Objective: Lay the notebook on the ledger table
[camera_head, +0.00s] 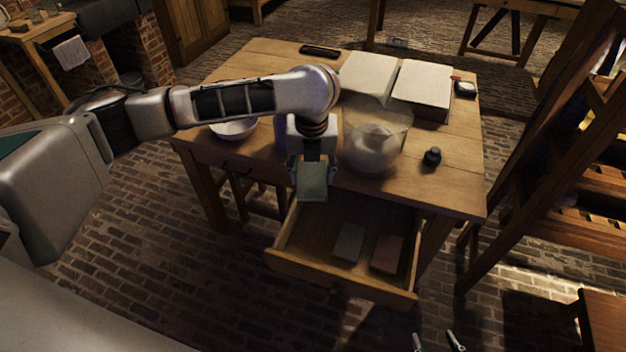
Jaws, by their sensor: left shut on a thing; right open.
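My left gripper (311,172) is shut on a small green notebook (312,186). It holds the notebook near the table's front edge, over the back left part of the open drawer. The wooden table (455,185) carries a large open ledger (423,90) at its back right. In the drawer (318,262) lie a grey-green notebook (349,242) and a reddish notebook (386,254). My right gripper (436,342) shows only as two spread fingertips at the bottom edge. It is open and low, in front of the table, away from the notebook.
A large glass jar (372,150) stands right of my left gripper. A white bowl (234,129) is partly behind my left arm. A small dark bottle (432,157) stands at the table's right, and a dark tray (320,51) lies at the back. A wooden rack (540,150) rises at right.

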